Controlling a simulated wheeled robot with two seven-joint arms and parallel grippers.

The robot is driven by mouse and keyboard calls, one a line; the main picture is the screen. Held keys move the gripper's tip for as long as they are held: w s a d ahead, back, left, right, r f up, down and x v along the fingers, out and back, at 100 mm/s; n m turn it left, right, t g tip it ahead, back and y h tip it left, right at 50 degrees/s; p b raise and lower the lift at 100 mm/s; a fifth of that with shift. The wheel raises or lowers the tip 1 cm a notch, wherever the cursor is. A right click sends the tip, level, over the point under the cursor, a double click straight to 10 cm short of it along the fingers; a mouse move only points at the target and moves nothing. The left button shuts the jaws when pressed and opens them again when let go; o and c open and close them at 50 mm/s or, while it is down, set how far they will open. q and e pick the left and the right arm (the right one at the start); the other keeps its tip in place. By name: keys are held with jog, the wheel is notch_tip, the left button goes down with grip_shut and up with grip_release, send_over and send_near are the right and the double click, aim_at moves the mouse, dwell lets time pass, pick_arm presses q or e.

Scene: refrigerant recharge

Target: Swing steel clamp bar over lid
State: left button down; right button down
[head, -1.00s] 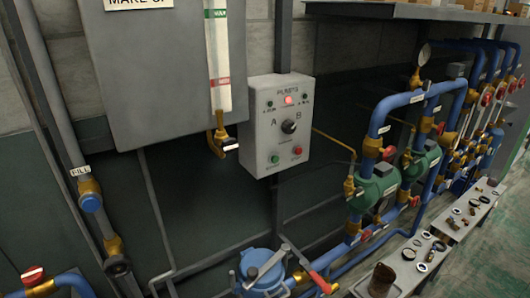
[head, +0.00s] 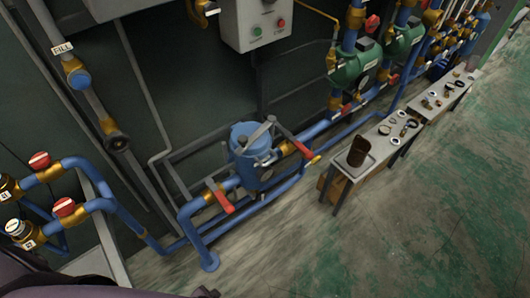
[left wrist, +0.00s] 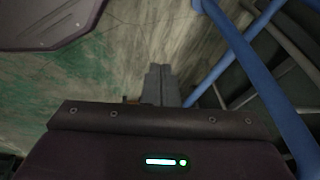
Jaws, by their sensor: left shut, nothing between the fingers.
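The blue filter pot (head: 247,165) stands on the blue pipework in the middle of the head view. Its round blue lid (head: 241,133) is on top. The grey steel clamp bar (head: 260,131) shows as a slanted bar at the lid, sticking out past it to the upper right. I cannot tell how it is fastened. My left gripper (left wrist: 160,84) is shut and empty in the left wrist view, above the floor and left of a blue pipe. It is apart from the pot. My right gripper is not in view.
Red valve levers (head: 218,196) flank the pot on the blue pipes. Red-capped valves (head: 66,208) stand at the left. A low bench (head: 372,150) with a brown cup (head: 358,151) and several small parts stands to the right. The green floor (head: 400,230) in front is clear.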

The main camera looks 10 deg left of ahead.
pick_arm(q)
jog(key=w+d+r+m+t, duration=0.3)
jog(key=w+r, duration=0.4)
jog(key=w, duration=0.4)
notch_tip(320, 180, up, 33)
jog(key=m+t, duration=0.8)
jog(key=t, duration=0.2)
send_over(249, 148)
jog(key=s+d, duration=0.1)
jog(key=s, duration=0.3)
jog(key=shift+w+d+f, duration=0.1)
jog(key=shift+d+f, duration=0.05)
jog(key=shift+f, duration=0.05)
